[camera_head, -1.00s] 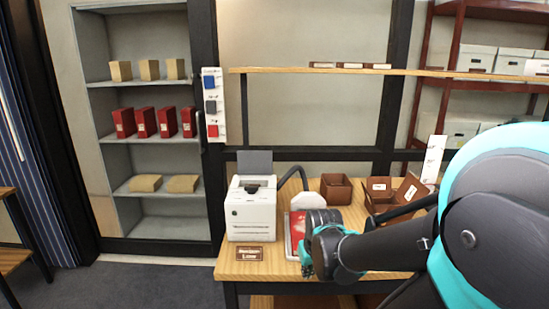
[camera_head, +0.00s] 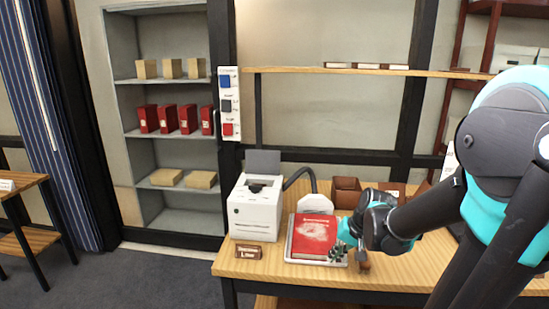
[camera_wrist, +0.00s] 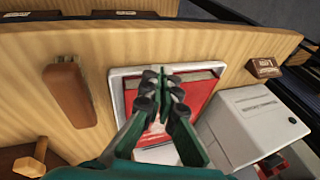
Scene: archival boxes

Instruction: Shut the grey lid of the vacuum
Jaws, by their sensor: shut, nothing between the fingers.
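The vacuum is a white box (camera_head: 255,210) at the left of the wooden table. Its grey lid (camera_head: 263,162) stands upright and open at the back of its top, above a dark opening. A dark hose curves from it to a white nozzle piece (camera_head: 313,207). The white body (camera_wrist: 250,120) also shows at the lower right in the wrist view; I cannot make out the lid there. My gripper (camera_head: 342,252) is shut and empty at the right side of the red book, apart from the vacuum. Its fingertips (camera_wrist: 163,86) show over the book in the wrist view.
A red book (camera_head: 312,235) lies in a pale tray (camera_head: 297,262) right of the vacuum. A small brown label block (camera_head: 248,250) stands in front of the vacuum. Brown boxes (camera_head: 347,192) stand behind my gripper. A brown long-shaped object (camera_wrist: 69,94) lies beside the tray.

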